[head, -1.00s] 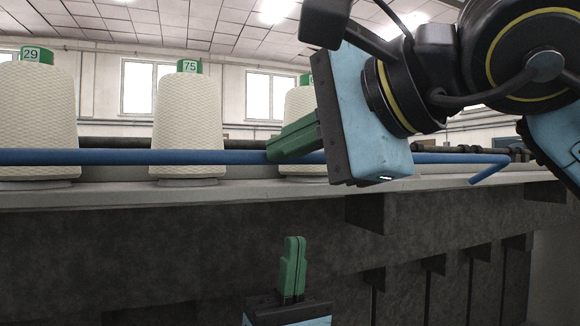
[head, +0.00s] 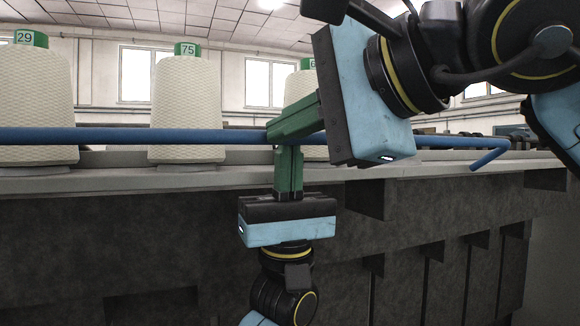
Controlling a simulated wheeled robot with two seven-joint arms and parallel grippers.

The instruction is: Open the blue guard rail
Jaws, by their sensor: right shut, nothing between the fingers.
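The blue guard rail (head: 120,137) runs across the head view in front of the yarn cones, and its right end bends down toward me. My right gripper (head: 270,132) reaches in from the upper right. Its green fingers are shut and empty, with their tips overlapping the rail in the picture; I cannot tell whether they touch it. My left gripper (head: 289,149) points up from below, its fingertips at the rail's lower edge, just under the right fingers. Whether its fingers are apart or together is not clear.
White yarn cones stand behind the rail: one labelled 29 (head: 35,105), one labelled 75 (head: 186,105), and another (head: 302,85) partly hidden by my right gripper. The grey machine ledge (head: 110,181) lies below the rail, above a dark machine front (head: 130,240).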

